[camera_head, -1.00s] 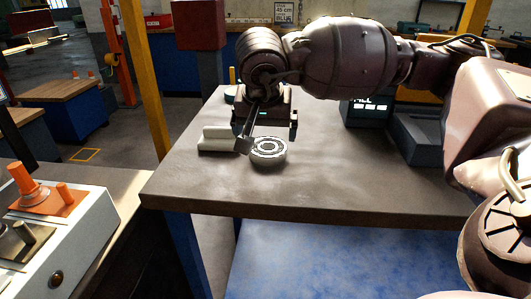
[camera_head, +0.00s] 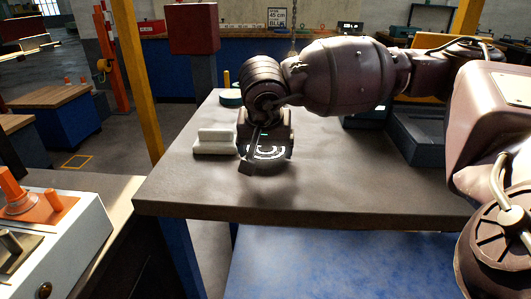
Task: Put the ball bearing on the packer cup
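The ball bearing (camera_head: 266,153) is a pale ring with a dark inner ring, lying flat on the dark workbench. My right gripper (camera_head: 268,161) is pointing down over it and hides part of it. Its fingers are apart, one to the left and one to the right of the bearing. I cannot tell whether they touch it. A dark green round piece (camera_head: 231,98) with a yellow post stands behind the gripper at the bench's far left edge; I cannot tell whether it is the packer cup. My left gripper is out of view.
A white stepped block (camera_head: 214,141) sits on the workbench (camera_head: 340,185) just left of the gripper. Dark bins (camera_head: 416,138) stand at the back right. The bench's front and middle are clear. An orange-knobbed control panel (camera_head: 60,235) is at lower left.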

